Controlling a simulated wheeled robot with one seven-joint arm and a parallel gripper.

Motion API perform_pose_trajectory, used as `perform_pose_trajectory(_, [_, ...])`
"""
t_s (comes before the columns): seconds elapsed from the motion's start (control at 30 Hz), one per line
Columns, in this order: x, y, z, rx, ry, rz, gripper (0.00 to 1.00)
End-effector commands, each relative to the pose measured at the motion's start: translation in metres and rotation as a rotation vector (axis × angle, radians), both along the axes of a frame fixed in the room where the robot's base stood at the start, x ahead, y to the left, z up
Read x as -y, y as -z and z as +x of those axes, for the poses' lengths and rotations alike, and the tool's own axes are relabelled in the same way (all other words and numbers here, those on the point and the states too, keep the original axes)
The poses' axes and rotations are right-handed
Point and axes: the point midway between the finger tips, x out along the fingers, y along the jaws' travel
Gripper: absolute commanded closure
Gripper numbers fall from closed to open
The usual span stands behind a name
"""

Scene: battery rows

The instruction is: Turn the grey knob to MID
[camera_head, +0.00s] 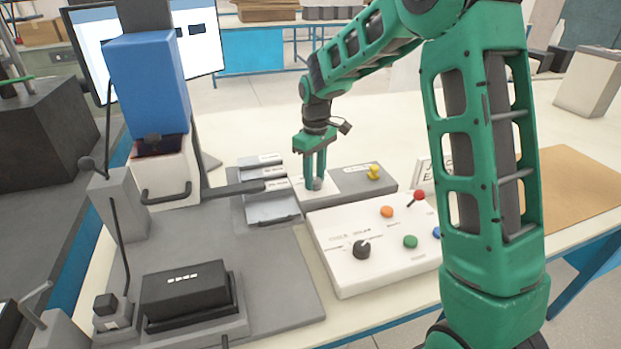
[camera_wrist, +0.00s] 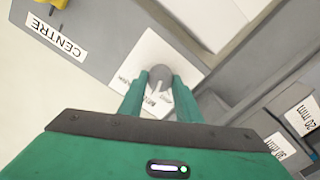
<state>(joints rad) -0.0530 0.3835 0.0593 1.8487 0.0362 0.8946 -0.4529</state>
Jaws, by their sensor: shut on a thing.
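The grey knob (camera_head: 317,184) sits on a white label plate (camera_head: 329,178) on a low grey panel beyond the white control box. My gripper (camera_head: 315,181) points down and is shut on the grey knob, with one green finger on each side. The wrist view shows the round top of the knob (camera_wrist: 160,74) between the fingertips of my gripper (camera_wrist: 161,80). Small print lies on the plate around the knob, partly hidden by the fingers and too small to read surely. I cannot tell which mark the knob points to.
A yellow knob (camera_head: 374,172) stands right of the grey one, near a CENTRE label (camera_wrist: 60,41). The white control box (camera_head: 337,277) in front carries a black knob (camera_head: 361,249) and coloured buttons. Grey stepped blocks (camera_head: 268,196) stand at left.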

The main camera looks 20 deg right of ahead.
Motion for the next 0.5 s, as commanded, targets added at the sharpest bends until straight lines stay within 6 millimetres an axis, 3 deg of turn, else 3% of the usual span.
perform_pose_trajectory(0.5, [0.0055, 0.0008, -0.0024, -0.008, 0.149, -0.007, 0.92])
